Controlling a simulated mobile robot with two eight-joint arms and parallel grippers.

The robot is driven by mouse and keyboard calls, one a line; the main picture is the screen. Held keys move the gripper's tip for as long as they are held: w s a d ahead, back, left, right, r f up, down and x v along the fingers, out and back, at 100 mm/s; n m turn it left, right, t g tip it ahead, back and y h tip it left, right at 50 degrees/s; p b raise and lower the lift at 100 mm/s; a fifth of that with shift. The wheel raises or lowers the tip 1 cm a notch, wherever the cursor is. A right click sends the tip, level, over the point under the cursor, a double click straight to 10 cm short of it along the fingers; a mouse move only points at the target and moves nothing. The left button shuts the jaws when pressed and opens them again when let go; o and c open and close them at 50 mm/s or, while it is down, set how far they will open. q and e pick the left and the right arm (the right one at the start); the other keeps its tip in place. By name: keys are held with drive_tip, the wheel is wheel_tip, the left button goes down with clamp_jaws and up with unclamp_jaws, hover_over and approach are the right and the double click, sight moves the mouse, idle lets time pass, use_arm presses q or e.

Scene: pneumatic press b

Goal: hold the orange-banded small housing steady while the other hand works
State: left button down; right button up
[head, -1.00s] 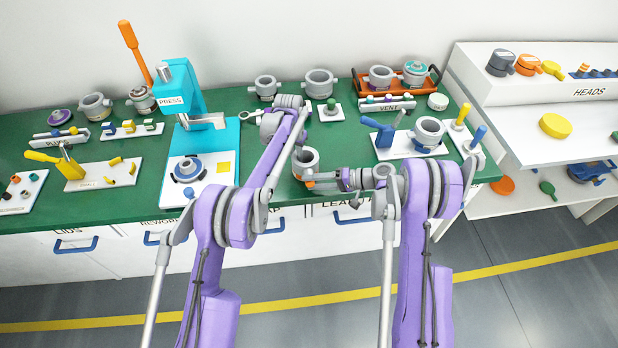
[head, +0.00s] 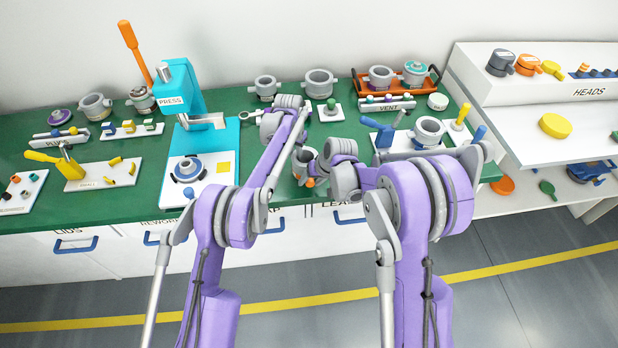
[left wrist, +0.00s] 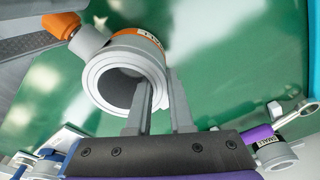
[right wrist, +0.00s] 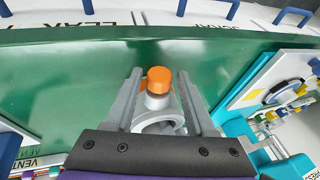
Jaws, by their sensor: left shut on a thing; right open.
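The orange-banded small housing (head: 301,168) stands on the green bench top, front of centre in the head view. In the left wrist view the housing (left wrist: 152,50) shows its grey open bore, an orange band and a side port with an orange cap (left wrist: 61,24). My left gripper (left wrist: 160,88) is shut on the housing's wall, one finger in the bore and one outside. My right gripper (right wrist: 159,76) is open, its fingers on either side of the orange-capped port (right wrist: 159,80). Whether they touch it, I cannot tell. My right wrist partly covers the housing in the head view.
The teal press (head: 180,95) stands to the left. A white fixture plate (head: 385,152) with a grey ring part is close on the right. Larger grey housings (head: 320,82) stand behind. The bench's front edge is close to the housing.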

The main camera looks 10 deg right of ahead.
drive_tip(key=shift+a+h, duration=0.15)
drive_tip(key=shift+h, duration=1.15)
clamp_jaws()
drive_tip(key=shift+d+f+y, duration=0.1)
drive_tip(key=shift+d+y, duration=0.15)
drive_tip(key=shift+y, duration=0.75)
drive_tip(key=y, duration=0.4)
drive_tip(key=shift+w+d+f+m, duration=0.1)
drive_tip(key=shift+d+f+m, duration=0.05)
drive_tip(key=shift+d+m, duration=0.15)
drive_tip(key=y, duration=0.3)
drive_tip(key=m+y, duration=0.1)
drive_tip(key=y, duration=0.1)
drive_tip(key=shift+d+f, duration=0.1)
drive_tip(key=shift+f, duration=0.15)
drive_tip(key=shift+m+t+y, duration=0.3)
drive_tip(key=shift+y, duration=0.9)
